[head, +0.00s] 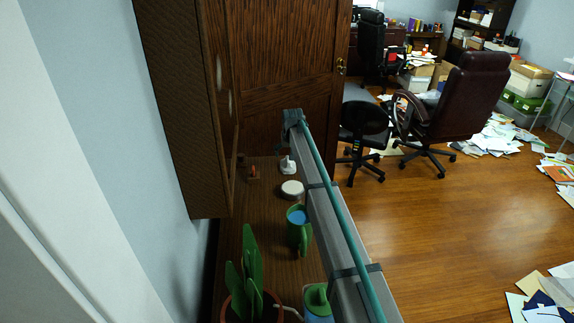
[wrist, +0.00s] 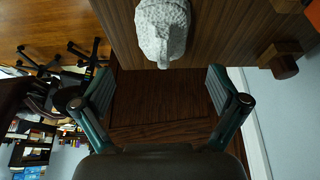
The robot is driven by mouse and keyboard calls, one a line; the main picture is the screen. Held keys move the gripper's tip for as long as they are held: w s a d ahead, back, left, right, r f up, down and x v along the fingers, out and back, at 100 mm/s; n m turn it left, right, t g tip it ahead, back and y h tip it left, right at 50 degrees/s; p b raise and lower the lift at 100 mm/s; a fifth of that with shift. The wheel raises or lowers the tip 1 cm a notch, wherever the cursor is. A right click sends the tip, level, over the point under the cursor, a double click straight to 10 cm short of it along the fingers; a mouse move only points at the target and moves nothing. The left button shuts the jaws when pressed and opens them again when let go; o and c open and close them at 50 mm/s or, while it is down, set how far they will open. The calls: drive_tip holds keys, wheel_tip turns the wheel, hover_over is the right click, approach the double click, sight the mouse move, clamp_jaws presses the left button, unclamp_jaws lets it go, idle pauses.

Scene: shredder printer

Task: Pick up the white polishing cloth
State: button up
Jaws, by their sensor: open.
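The white polishing cloth (wrist: 162,30) is a crumpled, grey-speckled bundle on the wooden surface, at the top middle of the wrist view. In the head view it appears to be the small white lump (head: 287,166) near the far end of the surface. My gripper (wrist: 162,88) is open and empty, its two fingers wide apart. The cloth lies beyond the fingertips, roughly centred across the gap and apart from both. In the head view the arm's end (head: 292,118) is near the cloth; the fingers are mostly hidden.
A small wooden block (wrist: 284,67) is right of the cloth. A wall cabinet (head: 185,110) overhangs the left.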

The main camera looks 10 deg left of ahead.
sight(288, 160)
drive_tip(key=shift+p+x, duration=1.4)
drive_tip(key=shift+x, duration=1.9)
drive_tip(key=shift+s+a, duration=0.1)
drive_tip(key=shift+a, duration=0.05)
drive_tip(key=c, duration=1.2)
drive_tip(key=shift+r, duration=0.2)
drive_tip(key=shift+r+b, duration=0.5)
drive_tip(key=shift+b, duration=0.2)
drive_tip(key=s+r+b, duration=0.1)
drive_tip(key=r, duration=0.1)
drive_tip(key=s+d+r+b, duration=0.1)
drive_tip(key=r, duration=0.1)
drive_tip(key=s+d+r+b, duration=0.1)
drive_tip(key=s+r, duration=0.1)
drive_tip(key=shift+r, duration=0.1)
drive_tip(key=s+d+r+b, duration=0.1)
drive_tip(key=s, duration=0.1)
drive_tip(key=s+d+r+b, duration=0.1)
drive_tip(key=s+d+r, duration=0.1)
drive_tip(key=s, duration=0.1)
drive_tip(key=s+d+r, duration=0.1)
drive_tip(key=s+r, duration=0.1)
drive_tip(key=s, duration=0.1)
drive_tip(key=shift+s+d+r+b, duration=0.2)
drive_tip(key=shift+d+r+b, duration=0.05)
drive_tip(key=shift+b, duration=0.15)
